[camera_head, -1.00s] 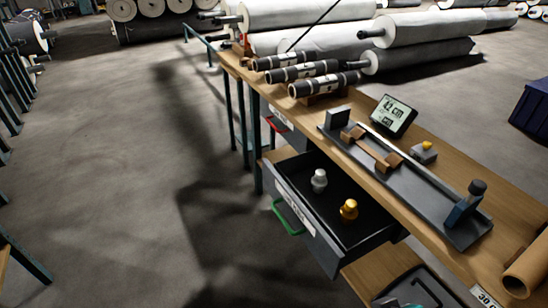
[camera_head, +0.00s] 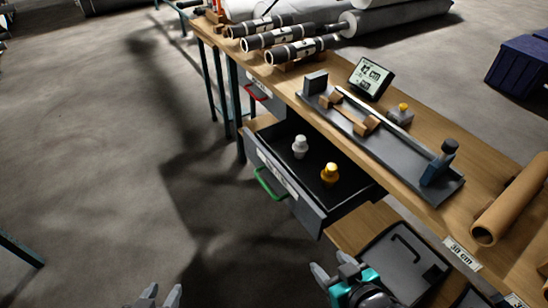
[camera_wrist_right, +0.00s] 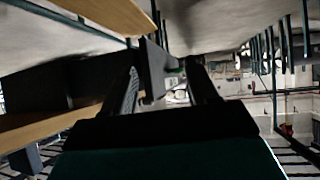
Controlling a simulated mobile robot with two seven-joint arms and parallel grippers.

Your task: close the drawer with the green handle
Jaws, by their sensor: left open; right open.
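The drawer (camera_head: 288,193) with the green handle (camera_head: 268,184) stands pulled out from the bench in the head view. A silver knob-like piece (camera_head: 300,147) and a golden one (camera_head: 329,174) stand inside it. My right gripper (camera_head: 329,263) is open and empty, in front of and below the drawer's near right corner. Its two fingers also show in the right wrist view (camera_wrist_right: 165,80), with a dark panel and a bit of green beyond them. My left gripper (camera_head: 165,291) is open at the bottom edge, left of the drawer and apart from it. Its lower part is cut off.
A drawer with a red handle (camera_head: 257,92) sits shut farther along the bench (camera_head: 410,145). A lower shelf (camera_head: 350,228) with a dark tray (camera_head: 418,268) lies right of my right gripper. A measuring rig and rolls lie on the bench top. The floor left of the drawer is clear.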

